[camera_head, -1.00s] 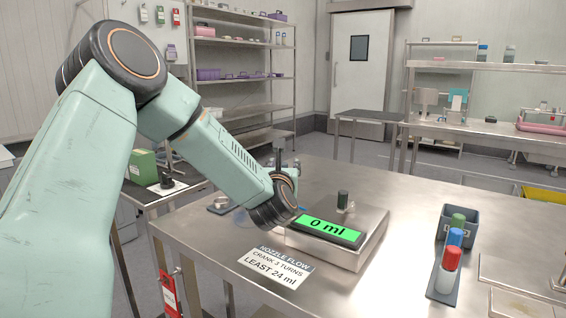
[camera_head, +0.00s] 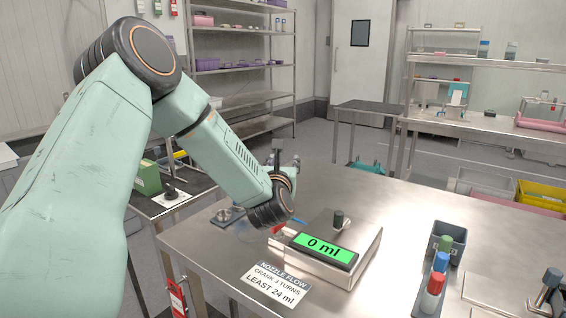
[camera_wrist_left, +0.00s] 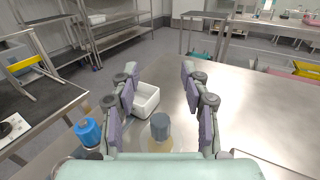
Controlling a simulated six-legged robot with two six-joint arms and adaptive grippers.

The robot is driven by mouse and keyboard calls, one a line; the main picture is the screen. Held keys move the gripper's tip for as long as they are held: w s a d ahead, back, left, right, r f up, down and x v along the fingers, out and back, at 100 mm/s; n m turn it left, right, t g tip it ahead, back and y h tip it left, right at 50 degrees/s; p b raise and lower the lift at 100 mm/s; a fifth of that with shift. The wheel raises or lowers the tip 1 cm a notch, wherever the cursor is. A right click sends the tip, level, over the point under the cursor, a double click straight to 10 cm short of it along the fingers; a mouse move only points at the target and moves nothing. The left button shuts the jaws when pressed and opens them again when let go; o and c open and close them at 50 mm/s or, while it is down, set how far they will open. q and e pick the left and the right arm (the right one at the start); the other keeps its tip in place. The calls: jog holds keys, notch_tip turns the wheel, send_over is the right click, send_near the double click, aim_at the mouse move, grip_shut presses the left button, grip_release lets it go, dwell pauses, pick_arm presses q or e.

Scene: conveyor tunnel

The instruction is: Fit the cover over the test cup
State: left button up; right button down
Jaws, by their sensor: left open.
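My left gripper (camera_head: 285,160) is mostly behind my own wrist in the head view. In the left wrist view its two fingers (camera_wrist_left: 158,78) are spread, with nothing between the tips. A dark grey cylinder (camera_wrist_left: 160,127) with a pale, yellowish round part under it shows low between the fingers, apart from them. In the head view a dark upright knob (camera_head: 338,218) stands on the steel scale (camera_head: 368,244), whose green display reads 0 ml. I cannot tell which piece is the cover or the test cup. My right gripper is not in view.
A label card (camera_head: 274,284) lies in front. The left wrist view shows a white bin (camera_wrist_left: 147,100) and a blue-capped item (camera_wrist_left: 88,131). The table behind the scale is clear.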

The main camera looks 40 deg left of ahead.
pick_arm(q)
jog(key=shift+a+r+p, duration=0.1)
jog(key=shift+r+p, duration=0.7)
jog(key=shift+r, duration=0.1)
jog(key=shift+s+d+r+n+g+y+p, duration=0.25)
jog(key=shift+s+r+n+g+y+p, duration=0.15)
jog(key=shift+p, duration=0.4)
notch_tip(320, 180, up, 5)
jog(key=shift+w+p, duration=0.1)
jog(key=shift+p, duration=1.05)
